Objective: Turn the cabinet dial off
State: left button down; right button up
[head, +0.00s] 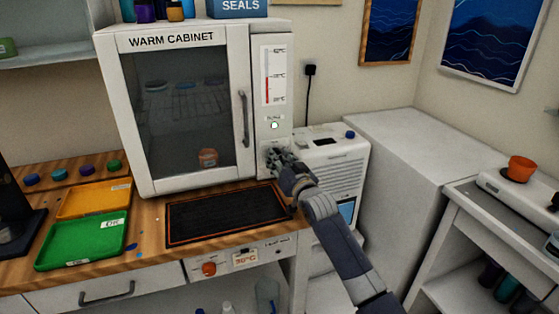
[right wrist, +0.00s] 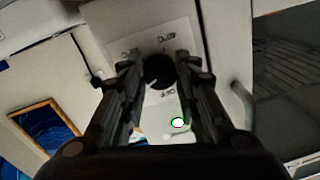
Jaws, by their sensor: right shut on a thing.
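The white warm cabinet (head: 262,42) stands on the wooden bench with its glass door shut. Its right-hand panel carries a temperature scale and a small light (head: 274,125), which glows whitish green; the light also shows in the right wrist view (right wrist: 178,122). My right gripper (head: 276,158) reaches the lower part of this panel and hides the dial in the head view. In the right wrist view the round black dial (right wrist: 160,72) sits between the two fingers, which are shut on it. My left gripper is out of view.
A black mat (head: 225,213) lies in front of the cabinet, with a green tray (head: 82,240) and a yellow tray (head: 95,198) to its left. A white vented appliance (head: 335,165) stands right of the cabinet. The cabinet's door handle (head: 244,118) is left of the panel.

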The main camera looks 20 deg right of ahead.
jog(key=shift+r+n+g+h+p, duration=0.15)
jog(key=shift+n+p, duration=1.35)
jog(key=shift+n, duration=1.85)
jog(key=shift+n+g+h+p, duration=0.25)
jog(key=shift+n+p, duration=1.2)
jog(key=shift+n, duration=1.9)
jog(key=o, duration=1.1)
jog(key=shift+c, duration=0.2)
jog(key=shift+s, duration=0.1)
jog(key=s, duration=1.1)
jog(key=shift+s+d+r, duration=0.35)
jog(key=shift+s, duration=0.05)
